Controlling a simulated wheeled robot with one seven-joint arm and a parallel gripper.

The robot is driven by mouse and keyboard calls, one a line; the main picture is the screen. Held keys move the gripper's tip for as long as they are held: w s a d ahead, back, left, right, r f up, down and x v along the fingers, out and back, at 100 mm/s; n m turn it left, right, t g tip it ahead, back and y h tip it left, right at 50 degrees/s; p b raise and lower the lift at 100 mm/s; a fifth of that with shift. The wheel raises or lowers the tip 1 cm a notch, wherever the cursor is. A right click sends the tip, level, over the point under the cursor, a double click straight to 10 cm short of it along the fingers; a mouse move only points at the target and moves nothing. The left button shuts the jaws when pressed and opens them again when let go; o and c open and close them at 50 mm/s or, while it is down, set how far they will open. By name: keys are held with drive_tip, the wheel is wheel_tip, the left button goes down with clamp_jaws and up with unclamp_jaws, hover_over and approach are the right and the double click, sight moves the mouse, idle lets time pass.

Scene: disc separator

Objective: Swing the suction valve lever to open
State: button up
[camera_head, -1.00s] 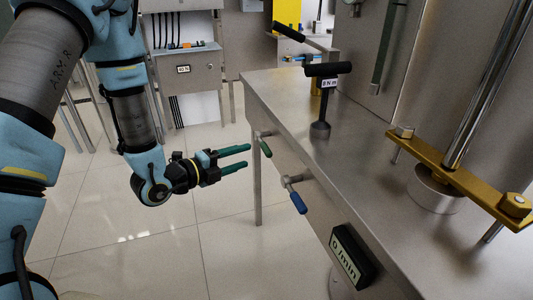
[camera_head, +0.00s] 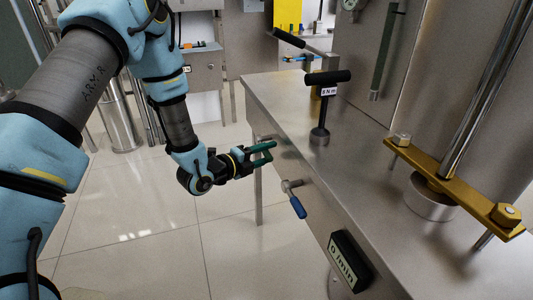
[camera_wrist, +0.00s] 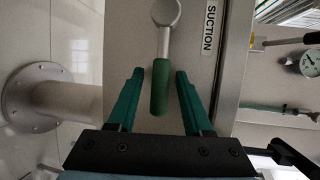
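The suction valve lever (camera_wrist: 160,88) has a green grip on a metal stem and hangs from a round pivot, beside a SUCTION label (camera_wrist: 209,28) in the wrist view. My gripper (camera_wrist: 159,76) is open, with one green finger on each side of the green grip. A gap shows between the grip and each finger. In the head view my gripper (camera_head: 270,153) is at the table's side, where its fingers mostly hide the suction lever.
A second lever with a blue grip (camera_head: 298,207) hangs on the same table side, nearer. The steel table (camera_head: 290,110) bears a black T-handled tool (camera_head: 326,78). A flanged pipe (camera_wrist: 33,97) stands left in the wrist view.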

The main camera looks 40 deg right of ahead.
clamp_jaws()
idle(1.2)
